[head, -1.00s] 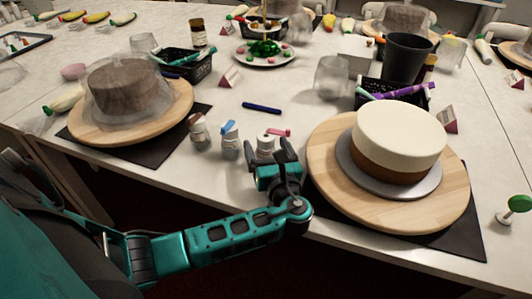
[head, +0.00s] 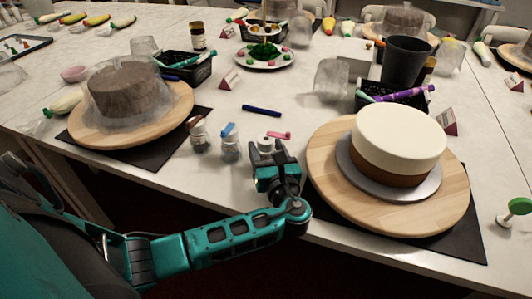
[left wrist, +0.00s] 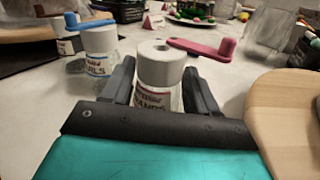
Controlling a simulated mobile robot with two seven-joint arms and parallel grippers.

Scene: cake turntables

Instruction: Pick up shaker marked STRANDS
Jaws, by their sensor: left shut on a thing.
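The shaker marked STRANDS (left wrist: 157,80) has a white lid with a pink lever, and its label partly reads "ANDS" in the left wrist view. It stands upright between the fingers of my left gripper (left wrist: 160,97), which is shut on it. In the head view my left gripper (head: 268,158) hides most of the shaker's body; its pink lever (head: 279,135) shows above the fingers. A shaker with a blue lever (head: 230,142) stands just left of it, and a shaker with a dark lever (head: 199,134) stands further left. My right gripper is out of view.
A wooden turntable (head: 325,185) with a cream-topped cake (head: 400,135) is close on the right. Another turntable (head: 180,108) with a wrapped brown cake is at the left. A blue pen (head: 261,110) lies behind the shakers. The table's front edge is near.

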